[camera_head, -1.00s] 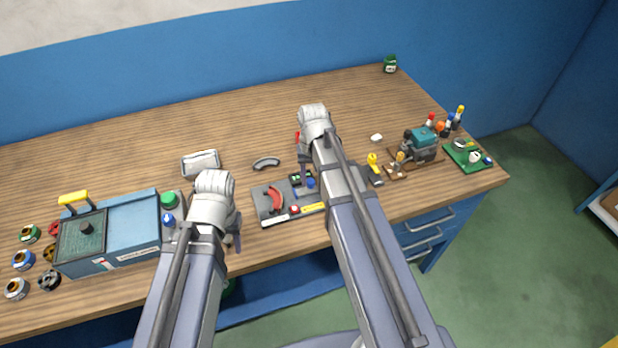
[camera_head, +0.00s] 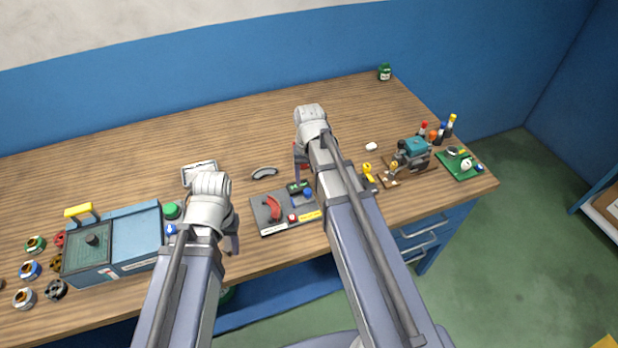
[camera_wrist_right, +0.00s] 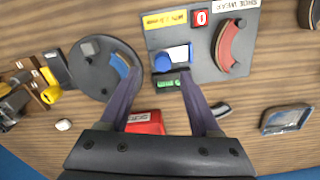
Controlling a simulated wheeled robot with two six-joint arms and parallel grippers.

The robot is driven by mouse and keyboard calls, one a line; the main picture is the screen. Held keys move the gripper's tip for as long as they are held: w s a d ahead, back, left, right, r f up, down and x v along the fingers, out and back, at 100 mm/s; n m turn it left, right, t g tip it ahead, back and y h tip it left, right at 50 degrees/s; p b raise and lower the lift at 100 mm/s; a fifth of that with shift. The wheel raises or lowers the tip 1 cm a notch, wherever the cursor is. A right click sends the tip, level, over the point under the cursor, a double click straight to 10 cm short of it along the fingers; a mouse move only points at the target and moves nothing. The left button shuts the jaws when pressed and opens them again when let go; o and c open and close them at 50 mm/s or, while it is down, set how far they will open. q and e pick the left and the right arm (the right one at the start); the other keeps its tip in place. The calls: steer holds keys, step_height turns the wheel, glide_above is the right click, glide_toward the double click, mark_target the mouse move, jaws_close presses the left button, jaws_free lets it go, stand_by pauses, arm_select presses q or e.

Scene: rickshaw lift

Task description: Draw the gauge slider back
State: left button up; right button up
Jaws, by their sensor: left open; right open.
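A grey board (camera_head: 268,226) lies near the bench's front edge, partly hidden by my right arm. It carries a red curved shoe (camera_head: 274,207), a small dark gauge with a green display (camera_head: 297,187) and a blue block (camera_head: 308,197). In the right wrist view the blue block (camera_wrist_right: 173,54) sits beside the green-marked dark piece (camera_wrist_right: 170,80); I cannot tell which part is the slider. My right gripper (camera_wrist_right: 162,78) is open, its fingers on either side of that dark piece, apparently above it. My left gripper (camera_head: 232,238) is open and empty, left of the board.
A round dark disc (camera_wrist_right: 100,85) lies under one right finger, beside a red labelled box (camera_wrist_right: 145,123). A grey curved piece (camera_head: 264,173) lies behind the board. A teal-topped machine (camera_head: 412,150) stands at the right. The back middle is clear.

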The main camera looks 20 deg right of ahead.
mark_target(309, 190)
step_height(309, 190, up, 4)
steer(key=shift+f+p, duration=0.25)
steer(key=shift+p, duration=1)
arm_select(q)
step_height(309, 190, up, 4)
steer(key=shift+f, duration=0.25)
arm_select(e)
steer(key=s+a+n+h, duration=0.1)
steer(key=s+a+n, duration=0.5)
steer(key=s+a, duration=0.8)
steer(key=shift+s+a, duration=0.25)
steer(key=shift+a, duration=0.15)
